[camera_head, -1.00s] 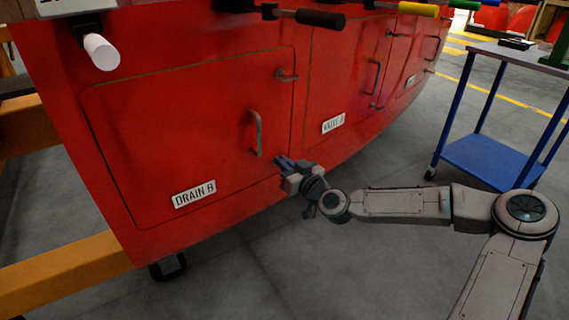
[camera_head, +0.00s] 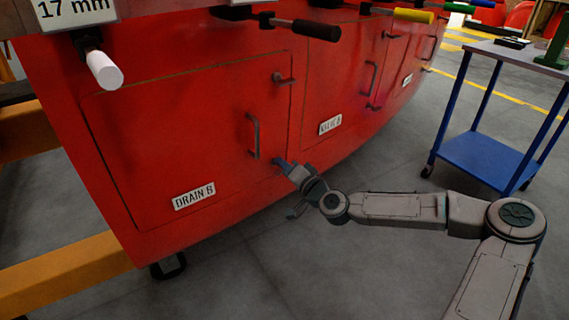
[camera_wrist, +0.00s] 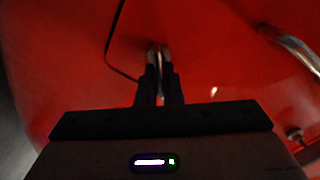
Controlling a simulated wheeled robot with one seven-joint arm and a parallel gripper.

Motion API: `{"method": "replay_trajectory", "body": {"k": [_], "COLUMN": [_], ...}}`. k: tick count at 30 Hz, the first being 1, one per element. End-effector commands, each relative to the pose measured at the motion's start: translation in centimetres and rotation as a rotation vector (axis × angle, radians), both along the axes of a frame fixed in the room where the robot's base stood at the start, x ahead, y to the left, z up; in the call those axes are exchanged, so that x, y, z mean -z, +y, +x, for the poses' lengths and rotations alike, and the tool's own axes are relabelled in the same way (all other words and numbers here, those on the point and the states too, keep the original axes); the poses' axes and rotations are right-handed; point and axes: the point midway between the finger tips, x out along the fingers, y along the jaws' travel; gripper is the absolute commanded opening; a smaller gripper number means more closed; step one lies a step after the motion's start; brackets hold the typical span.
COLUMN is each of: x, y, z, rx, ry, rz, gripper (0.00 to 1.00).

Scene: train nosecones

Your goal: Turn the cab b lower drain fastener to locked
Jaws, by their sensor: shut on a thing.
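The drain B door is a red panel (camera_head: 190,140) with a "DRAIN B" label (camera_head: 194,196) and a grey bar handle (camera_head: 253,136). The handle also shows at the upper right of the wrist view (camera_wrist: 292,48). My gripper (camera_head: 280,163) is at the door's lower right edge. In the wrist view my gripper (camera_wrist: 160,72) is shut on the lower drain fastener (camera_wrist: 159,58), a small metal piece near the panel seam. The fingers hide most of it, so I cannot tell its angle well. The upper fastener (camera_head: 284,78) sticks out at the door's upper right.
A second door with a label (camera_head: 331,125) is to the right. Handled tools with white (camera_head: 104,70), black (camera_head: 316,30) and yellow (camera_head: 413,16) grips jut out above. A blue cart (camera_head: 490,155) stands at the right.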

Motion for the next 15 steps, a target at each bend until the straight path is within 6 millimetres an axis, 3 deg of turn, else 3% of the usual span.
{"method": "replay_trajectory", "body": {"k": [15], "x": [0.46], "y": [-0.23], "z": [0.19], "rx": [0.003], "ry": [0.273], "rz": [0.346], "gripper": [0.0]}}
